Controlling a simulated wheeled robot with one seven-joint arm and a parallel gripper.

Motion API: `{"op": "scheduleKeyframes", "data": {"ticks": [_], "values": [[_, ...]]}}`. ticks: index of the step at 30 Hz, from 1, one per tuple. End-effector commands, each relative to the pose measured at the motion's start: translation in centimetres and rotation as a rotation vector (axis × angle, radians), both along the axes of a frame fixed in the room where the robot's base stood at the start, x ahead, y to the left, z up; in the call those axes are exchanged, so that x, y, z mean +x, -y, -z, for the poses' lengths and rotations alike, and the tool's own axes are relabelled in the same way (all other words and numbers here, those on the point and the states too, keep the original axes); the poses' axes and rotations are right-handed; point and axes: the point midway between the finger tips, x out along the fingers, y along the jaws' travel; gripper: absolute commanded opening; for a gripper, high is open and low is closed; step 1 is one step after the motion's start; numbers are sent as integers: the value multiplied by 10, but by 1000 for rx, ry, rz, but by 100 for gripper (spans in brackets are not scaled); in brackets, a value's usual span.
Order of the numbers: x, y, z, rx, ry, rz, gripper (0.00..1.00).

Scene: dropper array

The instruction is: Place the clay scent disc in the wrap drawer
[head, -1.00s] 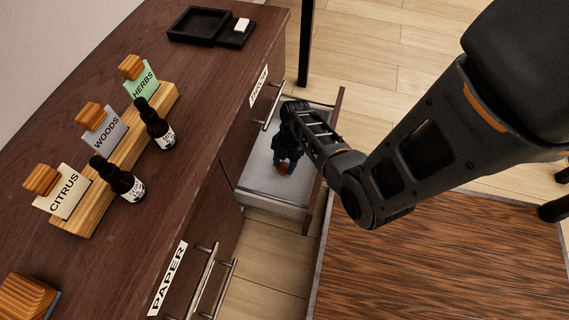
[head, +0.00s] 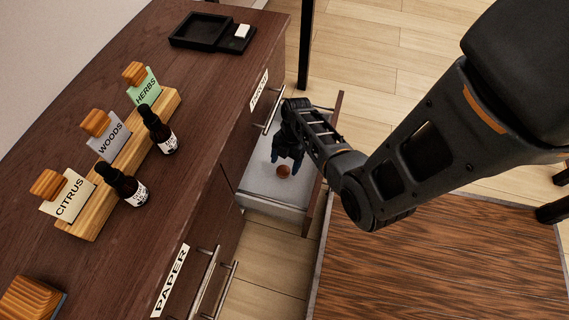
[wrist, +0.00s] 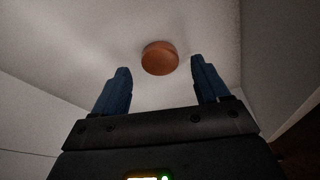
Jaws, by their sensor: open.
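The clay scent disc (head: 284,171) is a small round reddish-brown piece. It lies on the grey floor of the open drawer (head: 262,184). The wrist view shows the disc (wrist: 160,58) just beyond my fingertips, with clear space around it. My gripper (head: 287,157) is inside the drawer space, behind the disc in the head view. Its two blue fingers (wrist: 160,82) are spread apart with nothing between them.
A second drawer labelled PAPER (head: 170,281) is at the front. Dropper bottles (head: 159,132) and a wooden rack (head: 120,165) with CITRUS, WOODS and HERBS cards stand on the cabinet top. A black tray (head: 201,30) sits at the back.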

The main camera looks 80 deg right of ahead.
Motion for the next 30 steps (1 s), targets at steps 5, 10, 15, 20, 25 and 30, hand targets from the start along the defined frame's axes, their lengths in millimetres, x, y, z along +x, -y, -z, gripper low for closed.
{"op": "scheduleKeyframes", "data": {"ticks": [5,10,15,20,25,30], "values": [[-3,10,-44,-2,1,1,74],[-6,18,-73,-2,1,1,74],[-8,23,-90,-1,1,0,74],[-9,25,-96,0,0,0,74],[-9,25,-95,0,0,0,74],[-9,22,-94,-4,-1,5,74]]}}
